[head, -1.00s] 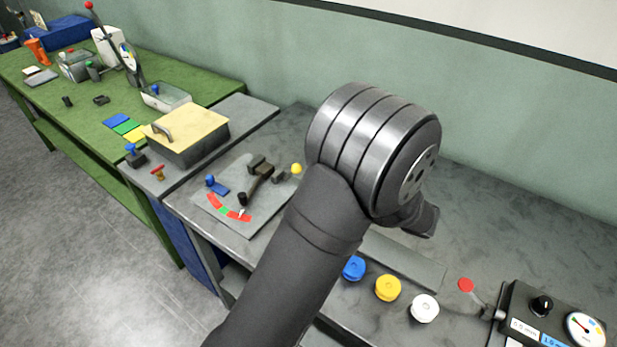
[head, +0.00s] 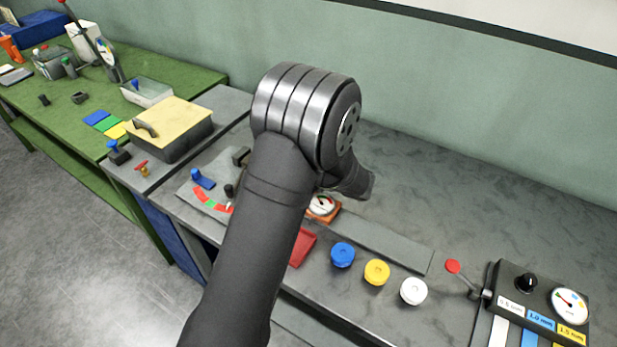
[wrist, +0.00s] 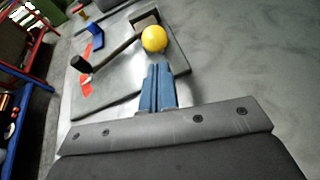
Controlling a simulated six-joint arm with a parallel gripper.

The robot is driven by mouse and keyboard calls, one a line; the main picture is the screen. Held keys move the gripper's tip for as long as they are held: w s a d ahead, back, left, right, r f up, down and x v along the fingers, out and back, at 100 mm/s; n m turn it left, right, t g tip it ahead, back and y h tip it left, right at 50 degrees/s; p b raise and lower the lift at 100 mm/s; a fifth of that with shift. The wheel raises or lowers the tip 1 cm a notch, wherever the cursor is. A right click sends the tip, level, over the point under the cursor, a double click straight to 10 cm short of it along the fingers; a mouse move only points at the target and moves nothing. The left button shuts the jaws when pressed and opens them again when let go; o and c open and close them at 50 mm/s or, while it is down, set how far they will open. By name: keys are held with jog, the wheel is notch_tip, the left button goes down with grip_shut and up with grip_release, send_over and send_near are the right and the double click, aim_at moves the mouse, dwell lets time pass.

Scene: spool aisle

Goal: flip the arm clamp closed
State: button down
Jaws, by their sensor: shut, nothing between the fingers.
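A grey plate (wrist: 170,72) holds a dark lever arm (wrist: 112,52) with a black knob (wrist: 80,64) at one end. A yellow ball (wrist: 154,38) sits near the arm's other end, and a blue piece (wrist: 92,32) stands beyond the arm. I cannot tell which of these parts is the clamp. In the wrist view my gripper (wrist: 158,70) is shut and empty, its blue fingertips just short of the yellow ball; contact is not clear. In the head view the blue piece (head: 203,178) and black knob (head: 229,190) show, while my arm hides the ball and fingers.
A red-green scale (head: 212,202) curves along the plate's front. A dial on a wooden base (head: 322,207), blue, yellow and white knobs (head: 377,272) and a gauge box (head: 540,295) stand to the right. A lidded box (head: 170,125) is left. The back right bench is clear.

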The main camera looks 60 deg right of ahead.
jog(key=shift+w+d+r, duration=0.1)
jog(key=shift+w+r, duration=0.15)
jog(key=shift+w, duration=0.25)
jog(key=shift+r, duration=0.1)
